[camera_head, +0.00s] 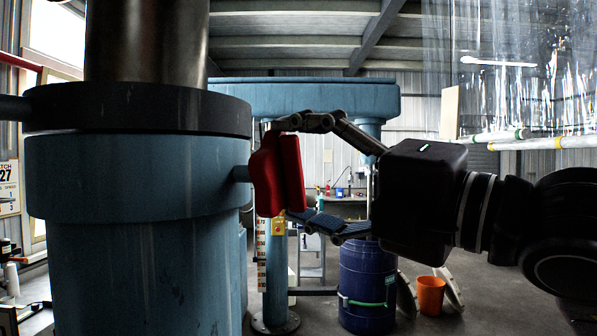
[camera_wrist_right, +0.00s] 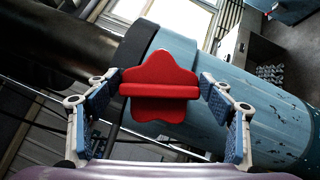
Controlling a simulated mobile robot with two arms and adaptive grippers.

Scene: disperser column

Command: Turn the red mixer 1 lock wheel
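The red lock wheel (camera_head: 267,175) is a lobed knob on a short stub at the right side of the blue column (camera_head: 135,180). In the right wrist view, the wheel (camera_wrist_right: 160,75) is centred, with a straight raised bar across its face. My right gripper (camera_head: 291,168) comes in from the right, its fingers spread above and below the wheel. In the right wrist view the fingers of my right gripper (camera_wrist_right: 159,85) stand on either side of the wheel, very close to its edges; I cannot tell whether they touch. My left gripper is not in view.
A blue drum (camera_head: 367,285) and an orange bucket (camera_head: 431,295) stand on the floor behind my right arm. A thin blue post (camera_head: 276,270) with a yellow box (camera_head: 278,227) stands behind the wheel. A clear strip curtain (camera_head: 520,80) hangs at upper right.

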